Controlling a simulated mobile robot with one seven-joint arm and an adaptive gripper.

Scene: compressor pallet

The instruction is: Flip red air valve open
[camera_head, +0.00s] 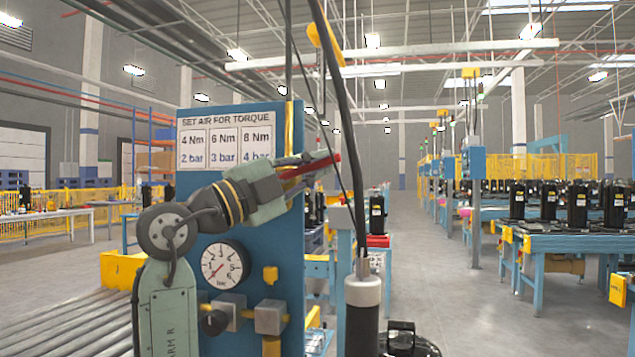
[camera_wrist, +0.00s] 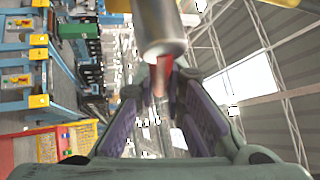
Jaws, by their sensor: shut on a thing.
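The red air valve lever (camera_head: 325,166) shows at the right edge of the blue panel, sticking out past my fingertips and slanting up to the right. My gripper (camera_head: 303,168) reaches across the front of the panel and is shut on the lever. In the wrist view, the red lever (camera_wrist: 165,68) lies between the fingertips (camera_wrist: 162,88), below a blurred grey cylinder (camera_wrist: 162,35). The valve body is not clearly visible in the head view.
The blue panel (camera_head: 285,140) carries a torque chart (camera_head: 225,143), a round pressure gauge (camera_head: 224,265) and small fittings (camera_head: 270,316). A dark hose (camera_head: 352,130) runs down to a cylindrical tool (camera_head: 362,315) on the right. Rollers (camera_head: 70,325) lie at lower left.

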